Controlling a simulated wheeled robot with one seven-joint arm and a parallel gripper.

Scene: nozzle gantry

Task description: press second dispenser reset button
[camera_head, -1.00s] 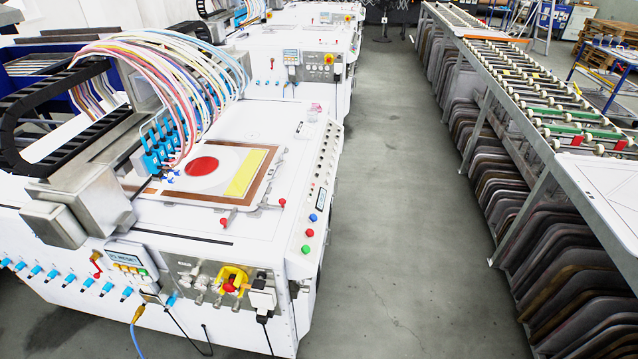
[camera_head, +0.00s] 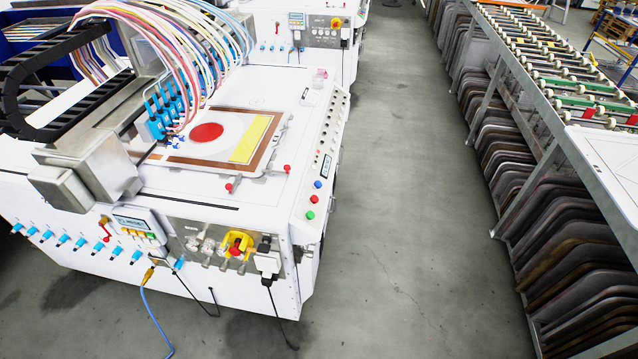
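A white dispensing machine (camera_head: 95,262) stands at the left, with blue nozzles (camera_head: 160,118) and coloured hoses above its top. On its front is a small control box (camera_head: 136,222) with a display and a row of small coloured buttons below it. The display text is too small to read surely. Blue, red and green buttons (camera_head: 310,215) sit on the right edge of the top. A second, similar machine (camera_head: 283,58) stands behind, with its own small display box (camera_head: 297,20). I cannot tell which button is the second dispenser's reset. My gripper is not in view.
A yellow-and-red rotary switch (camera_head: 238,244) and black plugs (camera_head: 268,262) sit on the near machine's front, with cables hanging to the floor. A roller conveyor rack (camera_head: 540,60) over dark panels runs along the right. The grey floor aisle (camera_head: 400,220) between is clear.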

